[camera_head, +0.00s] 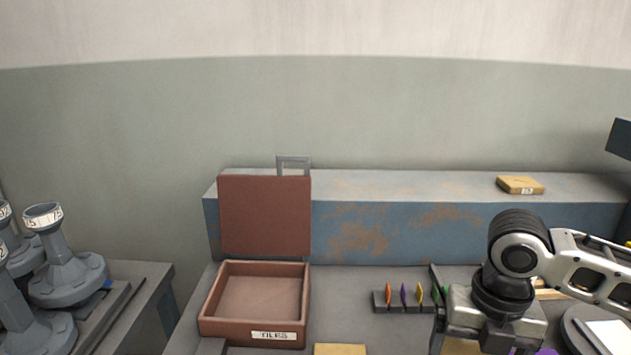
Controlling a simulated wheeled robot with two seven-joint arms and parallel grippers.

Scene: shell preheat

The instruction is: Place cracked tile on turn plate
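An open reddish-brown box (207,318) labelled "TILES" stands on the bench, its lid (265,215) upright behind it; no tile shows inside. A round grey disc (572,335), possibly the turn plate, is cut off at the lower right edge. A pale flat piece (612,335) lies on it; I cannot tell whether it is the cracked tile. My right arm comes in from the right, and my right gripper (478,338) points down over the bench left of the disc. Its fingertips are cut off or hidden, so its opening is unclear. My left gripper is out of view.
A small rack (402,306) with several coloured pieces stands left of my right gripper. A tan block (340,350) lies at the bottom edge. Another tan block (519,185) sits on the raised blue ledge (400,232). Grey flanged pieces (68,281) stand at far left.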

